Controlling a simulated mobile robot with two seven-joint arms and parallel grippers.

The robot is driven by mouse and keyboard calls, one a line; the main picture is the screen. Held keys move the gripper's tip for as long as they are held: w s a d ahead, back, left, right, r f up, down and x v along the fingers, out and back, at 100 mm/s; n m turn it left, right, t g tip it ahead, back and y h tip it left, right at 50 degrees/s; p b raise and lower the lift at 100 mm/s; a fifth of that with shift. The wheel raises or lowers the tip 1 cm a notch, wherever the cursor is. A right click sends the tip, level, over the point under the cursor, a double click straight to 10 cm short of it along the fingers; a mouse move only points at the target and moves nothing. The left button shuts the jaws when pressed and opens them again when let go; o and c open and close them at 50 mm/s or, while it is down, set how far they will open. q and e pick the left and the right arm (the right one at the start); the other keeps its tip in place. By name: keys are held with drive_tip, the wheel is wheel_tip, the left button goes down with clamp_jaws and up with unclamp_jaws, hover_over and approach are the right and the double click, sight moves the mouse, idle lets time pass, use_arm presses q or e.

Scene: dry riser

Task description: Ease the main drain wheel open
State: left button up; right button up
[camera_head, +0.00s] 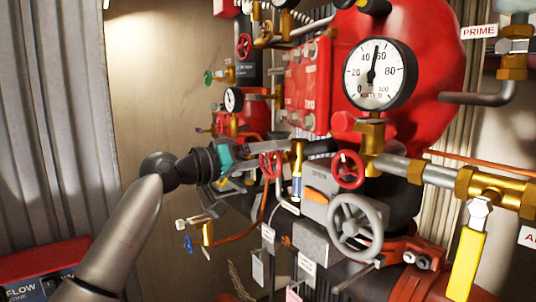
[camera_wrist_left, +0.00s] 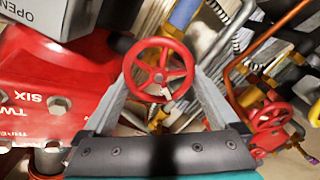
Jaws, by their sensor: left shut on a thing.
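A small red spoked handwheel (camera_head: 271,165) is on the pipework left of the grey box marked OPEN. It also shows in the left wrist view (camera_wrist_left: 158,68), face-on between the fingers. My left gripper (camera_head: 283,147) comes in from the left in the head view, with its fingers at this wheel. In the left wrist view my left gripper (camera_wrist_left: 162,80) has one grey finger on each side of the wheel and is shut on its rim. No label naming the main drain is readable on it. My right gripper is not in view.
A second red wheel (camera_head: 347,169) and a larger grey wheel (camera_head: 355,226) stand to the right. A round water gauge (camera_head: 379,73), brass fittings and a red tank (camera_head: 432,60) crowd the right side. Another red wheel (camera_wrist_left: 270,115) is close by in the left wrist view.

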use_arm(q)
drive_tip(key=n, duration=0.5)
drive_tip(key=shift+w+a+n, duration=0.1)
drive_tip(key=shift+w+n, duration=0.1)
drive_tip(key=shift+n, duration=0.1)
drive_tip(key=n, duration=0.4)
drive_tip(key=shift+f+n, duration=0.3)
drive_tip(key=shift+n, duration=0.1)
drive_tip(key=o, duration=1)
drive_tip(key=shift+w+f, duration=0.1)
drive_tip(key=shift+f, duration=0.05)
